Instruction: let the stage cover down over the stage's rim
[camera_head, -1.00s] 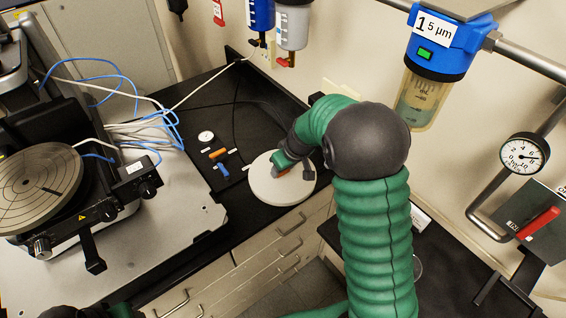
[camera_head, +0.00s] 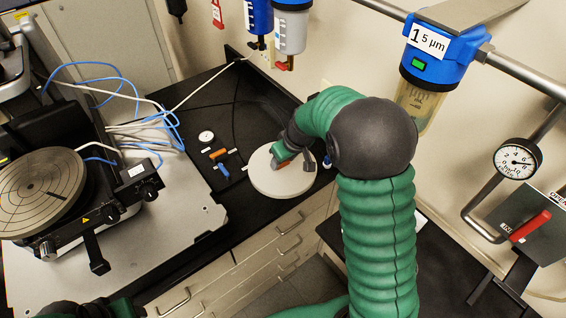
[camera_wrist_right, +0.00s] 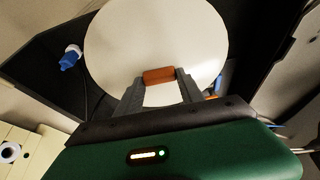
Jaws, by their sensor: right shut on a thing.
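The stage cover (camera_head: 299,178) is a round off-white disc with an orange-brown handle; it also fills the upper middle of the wrist view (camera_wrist_right: 155,35). My right gripper (camera_head: 281,160) is shut on this handle (camera_wrist_right: 160,75), with a grey finger at each end. The cover is at the front edge of the black bench; I cannot tell whether it touches the bench or hangs just above it. The stage (camera_head: 40,178), a round grooved grey plate on the profiler, is at the far left, uncovered and apart from the cover. My left gripper is not in view.
The profiler's base plate (camera_head: 180,235) lies between stage and cover, with a black control box (camera_head: 137,181) and loose blue and white cables (camera_head: 150,130). Small tools (camera_head: 219,154) and a small dial (camera_head: 206,137) lie left of the cover. Filters (camera_head: 430,55) hang on the wall.

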